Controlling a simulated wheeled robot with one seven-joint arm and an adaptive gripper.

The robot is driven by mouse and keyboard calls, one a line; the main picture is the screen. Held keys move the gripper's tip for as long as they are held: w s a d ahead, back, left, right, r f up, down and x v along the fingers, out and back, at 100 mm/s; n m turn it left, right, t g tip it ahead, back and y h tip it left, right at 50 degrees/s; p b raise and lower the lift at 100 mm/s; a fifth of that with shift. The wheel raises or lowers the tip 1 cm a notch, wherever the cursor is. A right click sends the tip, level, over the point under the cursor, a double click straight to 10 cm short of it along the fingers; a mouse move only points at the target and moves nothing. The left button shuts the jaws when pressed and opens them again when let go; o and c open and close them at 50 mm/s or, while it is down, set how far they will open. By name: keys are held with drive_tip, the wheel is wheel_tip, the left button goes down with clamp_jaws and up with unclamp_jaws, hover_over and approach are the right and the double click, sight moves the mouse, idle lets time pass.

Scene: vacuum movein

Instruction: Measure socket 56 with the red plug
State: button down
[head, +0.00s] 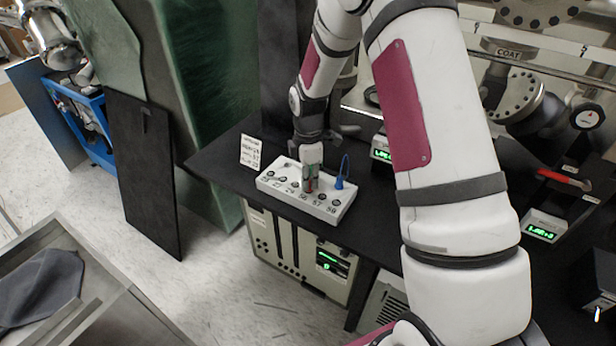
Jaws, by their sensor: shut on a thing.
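A white socket box (265,184) with a row of numbered sockets stands on the black table. The label 56 (303,196) reads near its middle, with 57 and 58 to the right. My gripper (311,181) points down over the box around socket 56. It is shut on the red plug (311,185), of which only a small red part shows between the fingers. The fingers hide the socket, so I cannot tell whether the plug's tip is inside it. A blue plug (340,182) with a blue cable stands upright at the box's right part.
A white card (250,152) with text stands behind the box's left end. Meters with green displays (382,149) (541,227) stand at the right. A red-handled tool (563,177) lies at the far right. The black table (222,158) is bare left of the box.

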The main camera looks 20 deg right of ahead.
drive_tip(key=shift+f, duration=0.4)
drive_tip(key=c, duration=1.5)
unclamp_jaws()
drive_tip(key=shift+o, duration=0.2)
wheel_tip(320, 180, up, 12)
drive_tip(key=shift+r, duration=0.1)
